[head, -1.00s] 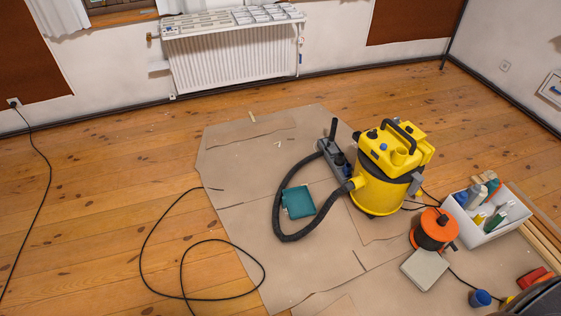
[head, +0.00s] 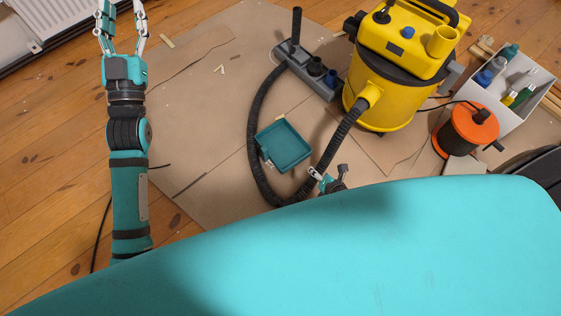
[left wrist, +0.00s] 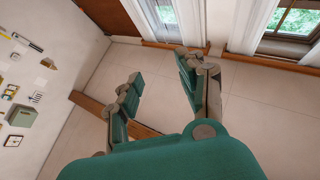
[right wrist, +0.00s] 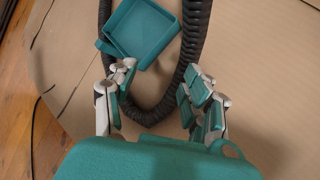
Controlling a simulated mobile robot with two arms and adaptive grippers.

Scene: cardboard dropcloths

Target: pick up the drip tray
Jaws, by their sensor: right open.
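The drip tray (head: 284,146) is a shallow teal square tray lying on the cardboard dropcloth, inside the loop of the vacuum hose. It also shows at the top of the right wrist view (right wrist: 146,30). My right gripper (right wrist: 158,72) is open and empty, with the tray just beyond its left finger and the black hose between and beyond the fingers. In the head view only part of the right gripper (head: 327,178) shows, below and right of the tray; my teal body hides the rest. My left gripper (head: 121,26) is open and empty, far left of the tray.
The black vacuum hose (head: 256,128) curves round the tray's left and lower sides. The yellow vacuum (head: 395,75) stands to the right, with a grey attachment (head: 312,75) behind the tray. An orange cable reel (head: 468,128) and white crate (head: 500,118) stand farther right.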

